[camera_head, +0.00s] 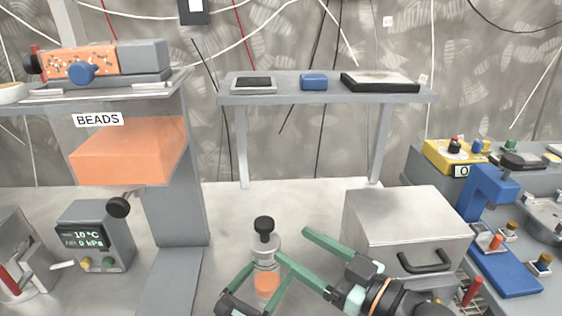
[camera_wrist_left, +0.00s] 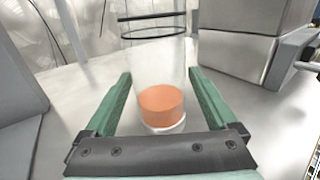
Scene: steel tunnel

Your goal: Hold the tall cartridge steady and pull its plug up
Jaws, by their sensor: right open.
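The tall cartridge (camera_head: 266,262) stands upright on the bench, clear-walled with an orange fill low inside. Its black plug (camera_head: 264,226) sticks up from the top. In the left wrist view the cartridge (camera_wrist_left: 160,80) stands between the green fingers of my left gripper (camera_wrist_left: 160,78), with a visible gap on each side; the plug is out of that view. My right gripper (camera_head: 291,243) is open and empty, just right of the cartridge and lower than the plug's knob.
A steel box with a handle (camera_head: 405,230) stands close on the right. A grey post (camera_head: 180,190) with the BEADS hopper (camera_head: 130,150) and a display unit (camera_head: 95,235) are on the left. A raised shelf (camera_head: 325,97) is behind. Bench around the cartridge is clear.

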